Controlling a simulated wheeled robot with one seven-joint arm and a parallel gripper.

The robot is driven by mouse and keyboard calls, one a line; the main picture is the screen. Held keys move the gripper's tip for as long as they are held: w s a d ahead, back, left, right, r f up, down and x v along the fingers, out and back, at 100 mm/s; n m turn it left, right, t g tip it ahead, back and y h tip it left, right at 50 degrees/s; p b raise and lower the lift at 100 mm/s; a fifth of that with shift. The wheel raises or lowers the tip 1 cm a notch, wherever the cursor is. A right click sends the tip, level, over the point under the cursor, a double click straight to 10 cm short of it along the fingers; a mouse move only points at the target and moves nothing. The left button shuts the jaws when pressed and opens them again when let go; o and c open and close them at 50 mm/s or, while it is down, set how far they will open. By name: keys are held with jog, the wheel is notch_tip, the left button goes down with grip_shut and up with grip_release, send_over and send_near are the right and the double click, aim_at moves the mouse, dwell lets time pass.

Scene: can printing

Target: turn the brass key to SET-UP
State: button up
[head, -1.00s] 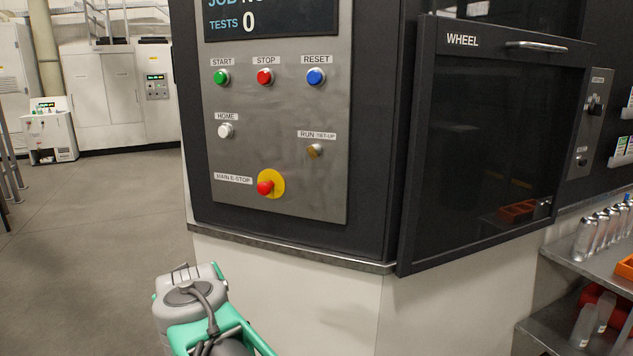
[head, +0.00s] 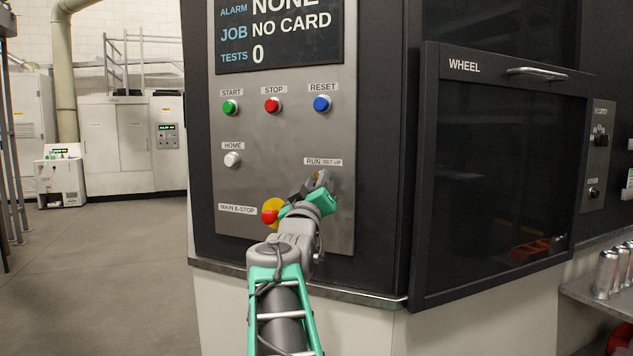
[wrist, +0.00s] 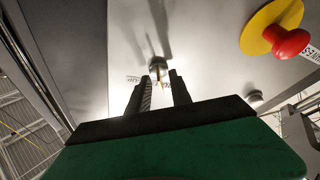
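The brass key (wrist: 162,86) sits in its round switch (wrist: 158,68) on the grey panel, seen in the wrist view just beyond and between my fingertips. In the head view my gripper (head: 318,181) is raised to the panel under the RUN / SET-UP label (head: 323,162) and hides most of the key. My gripper also shows in the wrist view (wrist: 163,84), its two dark fingers apart on either side of the key. I cannot tell whether they touch it. The key's exact angle is too small to read.
The red main E-stop (head: 272,211) on its yellow disc is close to the left of my gripper. The white HOME button (head: 232,159) and the START, STOP and RESET buttons are above. The dark WHEEL door (head: 510,170) stands to the right.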

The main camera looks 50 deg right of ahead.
jog(key=shift+c, duration=0.3)
grip_shut()
dwell(1.1)
